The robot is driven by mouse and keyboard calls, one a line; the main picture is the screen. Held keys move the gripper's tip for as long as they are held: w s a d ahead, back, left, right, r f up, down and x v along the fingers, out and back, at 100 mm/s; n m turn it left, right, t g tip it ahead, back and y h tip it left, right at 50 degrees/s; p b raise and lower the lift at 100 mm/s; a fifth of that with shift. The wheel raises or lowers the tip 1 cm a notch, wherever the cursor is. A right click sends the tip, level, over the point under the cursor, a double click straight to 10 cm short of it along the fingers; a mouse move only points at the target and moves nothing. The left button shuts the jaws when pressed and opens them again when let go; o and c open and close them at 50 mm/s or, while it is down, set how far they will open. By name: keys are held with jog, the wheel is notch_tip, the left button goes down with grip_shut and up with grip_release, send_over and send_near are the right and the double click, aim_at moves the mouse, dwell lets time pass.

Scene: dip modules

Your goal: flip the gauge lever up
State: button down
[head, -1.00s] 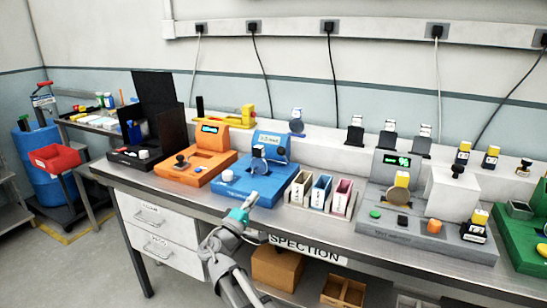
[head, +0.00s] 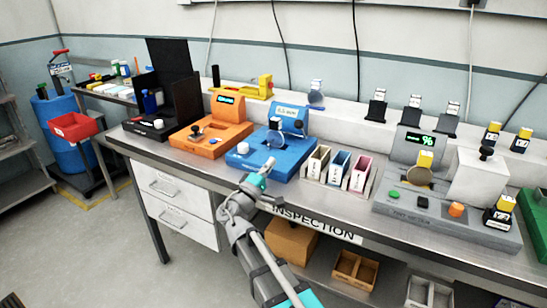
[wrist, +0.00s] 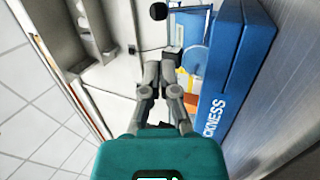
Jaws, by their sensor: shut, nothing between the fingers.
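The blue thickness gauge (head: 272,160) stands on the bench between an orange module and small bins. It has an upright display, a white knob (head: 243,147), a round clear disc (head: 275,138) and a small dark knob (head: 299,125) by the display; I cannot tell surely which part is the lever.
The orange module (head: 210,140) is left of the gauge. Small bins (head: 338,168) stand to its right, then a grey meter (head: 420,200). Drawers (head: 170,195) and a shelf are below the bench edge. The bench in front of the gauge is a narrow bare strip.

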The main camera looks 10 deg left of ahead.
aim_at(296, 127)
jog(key=p+x, duration=0.5)
jog(key=x, duration=0.8)
jog(key=shift+w+f, duration=0.1)
jog(key=shift+r+p, duration=0.2)
jog(key=shift+p, duration=0.15)
